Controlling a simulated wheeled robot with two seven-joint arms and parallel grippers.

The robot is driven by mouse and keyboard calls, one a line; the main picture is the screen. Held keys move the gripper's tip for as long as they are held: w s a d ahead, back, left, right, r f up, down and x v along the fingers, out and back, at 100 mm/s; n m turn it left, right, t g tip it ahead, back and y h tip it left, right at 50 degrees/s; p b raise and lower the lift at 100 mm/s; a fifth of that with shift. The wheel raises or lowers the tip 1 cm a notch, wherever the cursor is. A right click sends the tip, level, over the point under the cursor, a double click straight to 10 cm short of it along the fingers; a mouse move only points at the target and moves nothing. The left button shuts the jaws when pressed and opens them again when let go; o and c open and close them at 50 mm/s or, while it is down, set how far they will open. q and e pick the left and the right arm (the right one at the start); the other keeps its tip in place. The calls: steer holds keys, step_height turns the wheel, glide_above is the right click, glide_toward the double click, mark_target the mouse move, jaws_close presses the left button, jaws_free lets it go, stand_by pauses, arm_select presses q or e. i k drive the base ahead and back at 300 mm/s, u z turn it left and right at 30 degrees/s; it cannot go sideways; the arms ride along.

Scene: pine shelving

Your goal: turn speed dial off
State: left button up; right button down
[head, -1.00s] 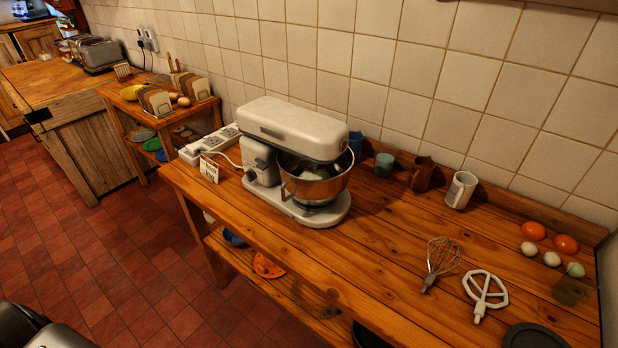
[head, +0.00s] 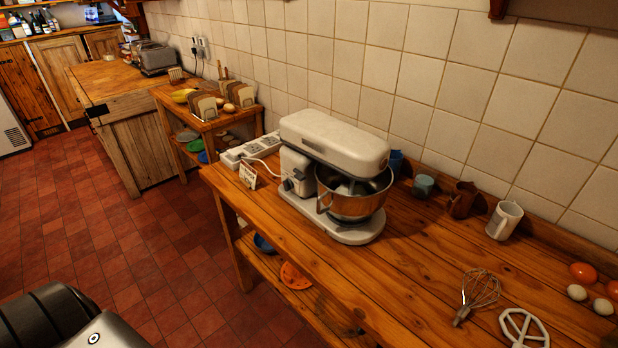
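A white stand mixer (head: 330,150) stands on the pine shelf's wooden top, with a steel bowl (head: 352,200) under its head. The speed dial (head: 288,185) is a small dark knob on the left side of the mixer's body; its setting is too small to read. Neither of my grippers shows in the head view. Part of my own body shows at the lower left, apart from the mixer.
A power strip (head: 250,149) and a small card (head: 248,174) are left of the mixer. Cups and a white mug (head: 504,220) stand behind to its right. A whisk (head: 477,296), a white beater (head: 523,328) and eggs lie at the right. The red tiled floor (head: 130,250) at the left is open.

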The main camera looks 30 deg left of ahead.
mark_target(288, 184)
steer(key=u, duration=0.75)
steer(key=i, duration=0.15)
